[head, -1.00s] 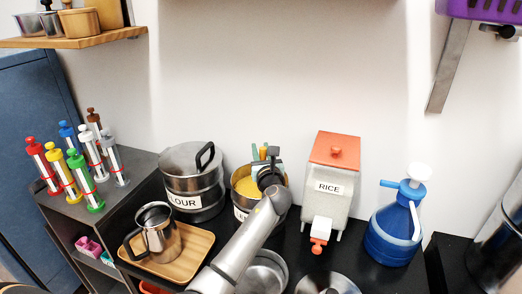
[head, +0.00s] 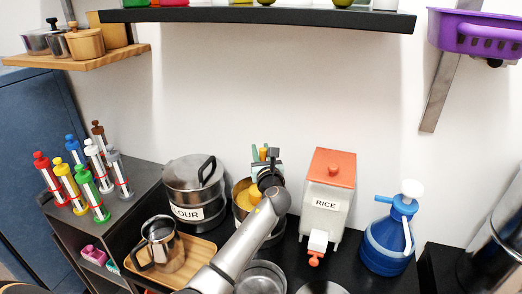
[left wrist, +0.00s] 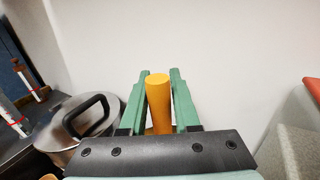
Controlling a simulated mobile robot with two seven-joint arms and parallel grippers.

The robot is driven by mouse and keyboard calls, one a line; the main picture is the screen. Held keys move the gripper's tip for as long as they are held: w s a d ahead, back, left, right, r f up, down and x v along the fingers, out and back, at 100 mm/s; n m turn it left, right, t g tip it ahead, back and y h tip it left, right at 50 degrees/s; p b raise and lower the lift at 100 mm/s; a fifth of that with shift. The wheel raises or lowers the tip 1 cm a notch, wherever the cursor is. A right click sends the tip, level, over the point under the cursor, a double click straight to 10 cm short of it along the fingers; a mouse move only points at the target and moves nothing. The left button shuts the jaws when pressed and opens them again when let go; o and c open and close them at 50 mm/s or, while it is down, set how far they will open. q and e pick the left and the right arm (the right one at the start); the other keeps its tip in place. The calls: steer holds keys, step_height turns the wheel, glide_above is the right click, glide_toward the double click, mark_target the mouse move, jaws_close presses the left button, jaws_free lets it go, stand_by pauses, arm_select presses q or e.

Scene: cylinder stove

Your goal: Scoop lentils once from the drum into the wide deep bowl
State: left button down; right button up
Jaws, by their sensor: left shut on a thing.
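My left gripper (head: 264,160), with green fingers, is shut on an orange-yellow handle (left wrist: 158,100), seen upright between the fingers in the left wrist view. I take it for the scoop's handle; its lower end is hidden. In the head view the gripper is over the metal drum (head: 238,208), between the flour pot and the rice dispenser. Yellow shows inside the drum's rim, but my arm covers much of the drum and its label. A round metal bowl (head: 262,279) stands in front of the drum, partly behind my arm. My right gripper is not in view.
The lidded flour pot (head: 194,190) stands left of the drum. The rice dispenser (head: 327,195) and blue water jug (head: 388,240) stand right. A metal jug (head: 163,245) is on a wooden tray (head: 203,247). Another round metal piece (head: 322,288) is cut off at the bottom edge.

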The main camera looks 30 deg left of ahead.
arm_select(q)
step_height(320, 180, up, 8)
steer(key=p, duration=0.4)
stand_by(0.4)
stand_by(0.8)
